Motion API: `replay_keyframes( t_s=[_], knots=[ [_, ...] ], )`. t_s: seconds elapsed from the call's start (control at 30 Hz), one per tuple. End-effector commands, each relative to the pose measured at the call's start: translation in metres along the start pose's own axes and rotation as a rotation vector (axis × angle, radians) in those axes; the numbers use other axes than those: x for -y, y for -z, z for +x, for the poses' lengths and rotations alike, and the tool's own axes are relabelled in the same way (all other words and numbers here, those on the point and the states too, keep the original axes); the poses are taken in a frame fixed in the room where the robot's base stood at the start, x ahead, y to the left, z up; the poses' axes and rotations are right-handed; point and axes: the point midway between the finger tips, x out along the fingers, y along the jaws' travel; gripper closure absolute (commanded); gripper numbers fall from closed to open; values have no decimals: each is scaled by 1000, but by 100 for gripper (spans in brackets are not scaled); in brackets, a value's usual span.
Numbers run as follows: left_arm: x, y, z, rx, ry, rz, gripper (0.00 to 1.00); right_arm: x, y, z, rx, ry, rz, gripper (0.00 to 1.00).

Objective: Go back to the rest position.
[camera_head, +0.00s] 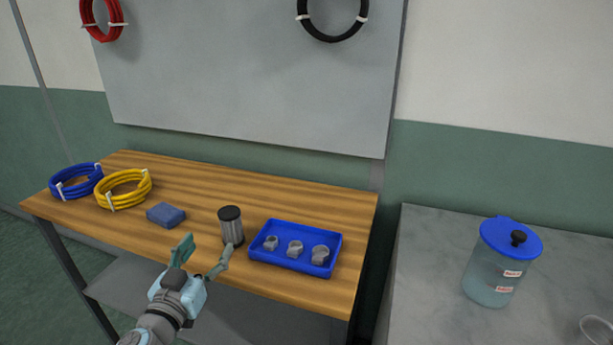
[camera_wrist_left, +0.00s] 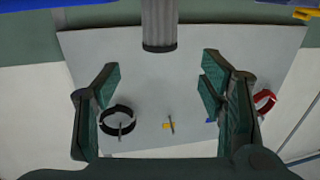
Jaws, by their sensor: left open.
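My left gripper (camera_head: 207,252) is open and empty at the front edge of the wooden workbench (camera_head: 185,210). A metal cylinder with a dark cap (camera_head: 231,226) stands upright on the bench just beyond its fingertips. In the left wrist view, the two fingers stand wide apart with nothing between the tips (camera_wrist_left: 160,78), and the cylinder (camera_wrist_left: 160,25) shows at the top, centred between them. I cannot tell from these views the exact gap between cylinder and fingers. My right gripper is in neither view.
A blue tray (camera_head: 256,255) with three grey fittings is right of the cylinder. A blue block (camera_head: 166,215), yellow coil (camera_head: 124,191) and blue coil (camera_head: 77,182) lie left. A blue-lidded jar (camera_head: 490,280) stands on the grey counter (camera_head: 430,260). Red and black coils hang on the board (camera_head: 250,80).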

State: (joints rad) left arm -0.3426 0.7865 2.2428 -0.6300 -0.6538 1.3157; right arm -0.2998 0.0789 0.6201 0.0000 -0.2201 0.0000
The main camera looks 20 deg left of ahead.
Motion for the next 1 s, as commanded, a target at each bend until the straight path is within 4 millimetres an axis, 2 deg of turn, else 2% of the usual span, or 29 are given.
replay_keyframes(
  t_s=[0.07, 0.13, 0.17, 0.27, 0.3, 0.4, 0.5, 0.6, 0.7, 0.73, 0.77, 0.9, 1.0],
  knots=[
    [0, -1, 0, 4, 5, 0, 36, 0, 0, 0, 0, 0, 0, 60],
    [4, -13, -6, 41, 39, 1, 36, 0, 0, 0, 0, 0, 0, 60],
    [6, -22, -11, 73, 67, 5, 36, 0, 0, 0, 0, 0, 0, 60],
    [13, -74, -40, 269, 177, 40, 36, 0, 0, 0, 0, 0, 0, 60],
    [12, -98, -58, 374, 207, 61, 36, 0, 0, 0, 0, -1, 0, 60],
    [-1, -152, -107, 645, 214, 113, 36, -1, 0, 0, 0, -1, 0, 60],
    [-25, -190, -155, 878, 144, 158, 36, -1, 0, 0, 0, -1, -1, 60],
    [-53, -214, -201, 1068, 24, 193, 36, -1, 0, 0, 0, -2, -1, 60],
    [-85, -228, -245, 1225, -134, 218, 36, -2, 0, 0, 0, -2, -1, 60],
    [-89, -235, -250, 1253, -162, 225, 36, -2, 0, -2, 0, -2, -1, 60],
    [-86, -248, -245, 1262, -154, 230, 36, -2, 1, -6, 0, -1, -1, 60],
    [-79, -310, -238, 1295, -141, 227, 36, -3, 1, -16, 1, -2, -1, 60],
    [-73, -356, -246, 1323, -133, 223, 36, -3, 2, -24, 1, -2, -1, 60]
  ],
)
